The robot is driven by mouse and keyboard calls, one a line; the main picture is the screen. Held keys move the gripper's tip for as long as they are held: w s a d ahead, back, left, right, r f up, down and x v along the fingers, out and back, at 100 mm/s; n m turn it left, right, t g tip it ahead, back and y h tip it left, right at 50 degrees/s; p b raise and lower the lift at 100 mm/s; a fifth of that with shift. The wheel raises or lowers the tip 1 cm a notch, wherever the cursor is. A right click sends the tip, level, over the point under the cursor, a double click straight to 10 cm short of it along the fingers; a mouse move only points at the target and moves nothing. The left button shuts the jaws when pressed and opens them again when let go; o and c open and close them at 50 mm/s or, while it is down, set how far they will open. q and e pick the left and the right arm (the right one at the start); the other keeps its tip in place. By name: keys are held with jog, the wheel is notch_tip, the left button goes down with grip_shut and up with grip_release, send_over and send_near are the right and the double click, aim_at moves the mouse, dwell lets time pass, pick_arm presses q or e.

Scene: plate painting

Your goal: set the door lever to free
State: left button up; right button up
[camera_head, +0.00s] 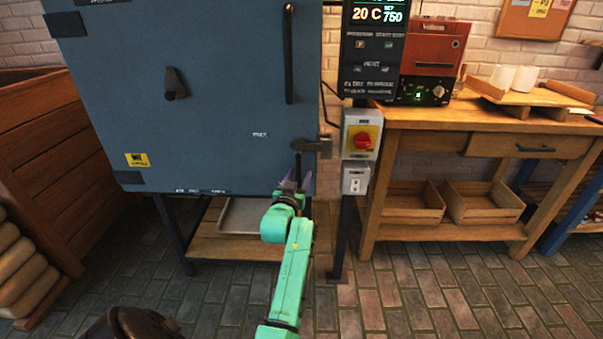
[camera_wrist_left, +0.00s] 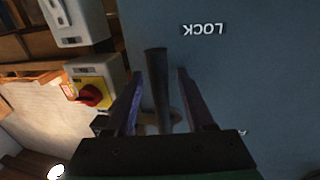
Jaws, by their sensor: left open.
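The blue kiln door (camera_head: 215,90) is closed, and its dark door lever (camera_head: 298,165) hangs down from a pivot block (camera_head: 318,146) at the lower right edge. My left gripper (camera_head: 291,184) is at the lever's lower end. In the left wrist view, the lever (camera_wrist_left: 156,85) stands between the two open fingers of the left gripper (camera_wrist_left: 168,72). I cannot tell whether the fingers touch it. A LOCK label (camera_wrist_left: 204,29) shows upside down, past the lever's free end. A small label (camera_head: 260,134) left of the lever is too blurred to read. My right gripper is out of view.
A yellow box with a red switch (camera_head: 363,139) and a grey socket box (camera_head: 356,180) sit just right of the lever. A control panel (camera_head: 373,45) hangs above them. A wooden workbench (camera_head: 480,118) stands to the right. The brick floor in front is mostly clear.

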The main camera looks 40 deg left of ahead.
pick_arm(q)
jog(key=shift+s+d+r, duration=0.1)
jog(key=shift+s+r, duration=0.05)
jog(key=shift+r, duration=0.05)
grip_shut()
jog(key=shift+f, duration=0.1)
dwell(1.1)
